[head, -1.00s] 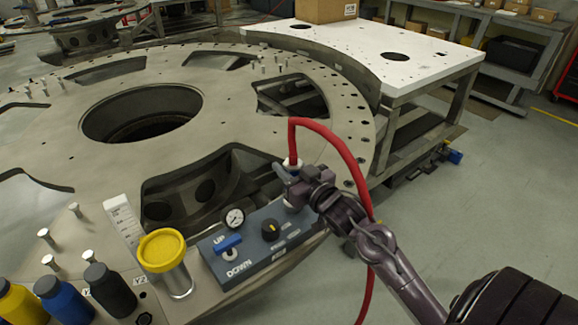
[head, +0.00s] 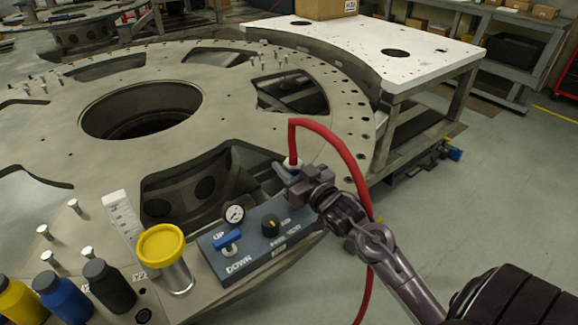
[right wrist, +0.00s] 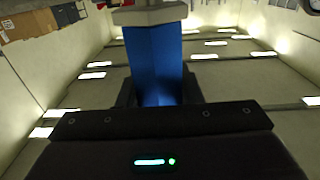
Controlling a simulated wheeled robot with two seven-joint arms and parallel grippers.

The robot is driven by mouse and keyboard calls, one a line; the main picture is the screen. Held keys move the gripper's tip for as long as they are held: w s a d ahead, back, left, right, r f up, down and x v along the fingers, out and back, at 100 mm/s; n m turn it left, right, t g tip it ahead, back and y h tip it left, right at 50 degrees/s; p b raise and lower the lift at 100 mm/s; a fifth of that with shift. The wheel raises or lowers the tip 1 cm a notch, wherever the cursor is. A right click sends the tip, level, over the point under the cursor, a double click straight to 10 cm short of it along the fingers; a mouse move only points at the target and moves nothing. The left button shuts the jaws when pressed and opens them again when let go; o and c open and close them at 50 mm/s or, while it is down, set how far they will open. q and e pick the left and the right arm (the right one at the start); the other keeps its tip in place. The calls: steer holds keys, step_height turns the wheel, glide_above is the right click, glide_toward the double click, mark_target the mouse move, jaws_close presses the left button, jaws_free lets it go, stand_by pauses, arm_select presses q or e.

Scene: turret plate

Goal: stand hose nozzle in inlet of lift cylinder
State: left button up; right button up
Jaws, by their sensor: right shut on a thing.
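My right gripper (head: 287,175) is shut on the hose nozzle, above the far right corner of the control box. In the right wrist view, the nozzle's blue body (right wrist: 155,62) is between the dark fingers, with a pale collar (right wrist: 150,14) at its end. The nozzle's lower end is hidden by the gripper. I cannot identify the lift cylinder or its inlet with certainty. My left gripper is out of view.
The blue-grey control box (head: 250,252) has a gauge (head: 234,214), a knob and a blue lever. A yellow-capped clear jar (head: 161,246), several bottles (head: 108,285) and upright pins stand left of it on the turret plate (head: 235,100). A white-topped table (head: 370,50) stands behind.

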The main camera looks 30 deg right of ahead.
steer(key=shift+f+b, duration=0.5)
steer(key=shift+f, duration=0.45)
stand_by(0.9)
steer(key=o, duration=1.2)
steer(key=shift+s, duration=0.1)
steer(key=shift+s+d+b, duration=0.2)
steer(key=shift+s+b, duration=0.55)
steer(key=shift+s, duration=3.1)
